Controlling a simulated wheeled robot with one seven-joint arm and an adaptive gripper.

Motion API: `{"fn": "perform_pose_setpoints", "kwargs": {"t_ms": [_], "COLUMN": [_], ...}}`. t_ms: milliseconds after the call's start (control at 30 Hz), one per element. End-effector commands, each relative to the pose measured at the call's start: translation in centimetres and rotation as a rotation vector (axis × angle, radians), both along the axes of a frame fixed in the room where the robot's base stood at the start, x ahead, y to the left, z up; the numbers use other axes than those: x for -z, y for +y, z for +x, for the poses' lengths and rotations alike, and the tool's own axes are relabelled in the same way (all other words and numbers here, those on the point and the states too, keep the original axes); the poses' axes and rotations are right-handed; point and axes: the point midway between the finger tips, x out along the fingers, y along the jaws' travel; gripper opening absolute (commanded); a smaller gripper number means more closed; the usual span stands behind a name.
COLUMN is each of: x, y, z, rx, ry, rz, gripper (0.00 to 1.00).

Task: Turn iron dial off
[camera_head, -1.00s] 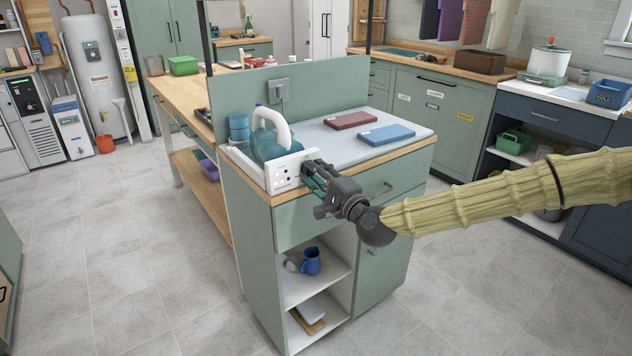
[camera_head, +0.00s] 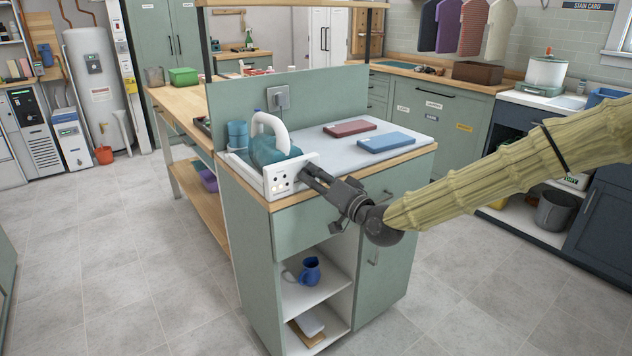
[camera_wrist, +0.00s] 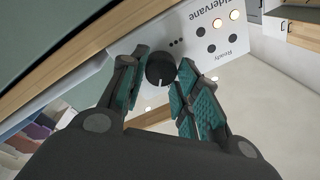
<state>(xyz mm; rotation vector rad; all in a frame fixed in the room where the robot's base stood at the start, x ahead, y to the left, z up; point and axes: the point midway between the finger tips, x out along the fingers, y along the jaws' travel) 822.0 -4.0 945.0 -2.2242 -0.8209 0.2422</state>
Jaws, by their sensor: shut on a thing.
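The iron station stands on the near left corner of the green cabinet's top. It has a teal iron (camera_head: 275,153) with a white handle and a white front panel (camera_head: 281,181). In the wrist view the panel (camera_wrist: 200,42) shows lamps, some of them lit, and lettering. The black round dial (camera_wrist: 160,69) with a white pointer line sits on it. My gripper (camera_wrist: 163,72) has its teal-padded fingers on either side of the dial, shut on it. In the head view my gripper (camera_head: 308,174) meets the panel's right part and hides the dial.
Blue cups (camera_head: 238,134) stand behind the iron. A blue mug (camera_head: 310,270) sits on the open shelf below. The floor in front is clear.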

Motion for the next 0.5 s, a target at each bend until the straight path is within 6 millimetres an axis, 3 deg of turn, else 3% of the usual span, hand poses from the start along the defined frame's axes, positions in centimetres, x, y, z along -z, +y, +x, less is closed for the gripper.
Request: {"fn": "perform_pose_setpoints", "kwargs": {"t_ms": [500], "x": [0.07], "y": [0.03], "z": [-0.05], "rx": [0.0], "ry": [-0.26], "rz": [-0.363], "gripper": [0.08]}}
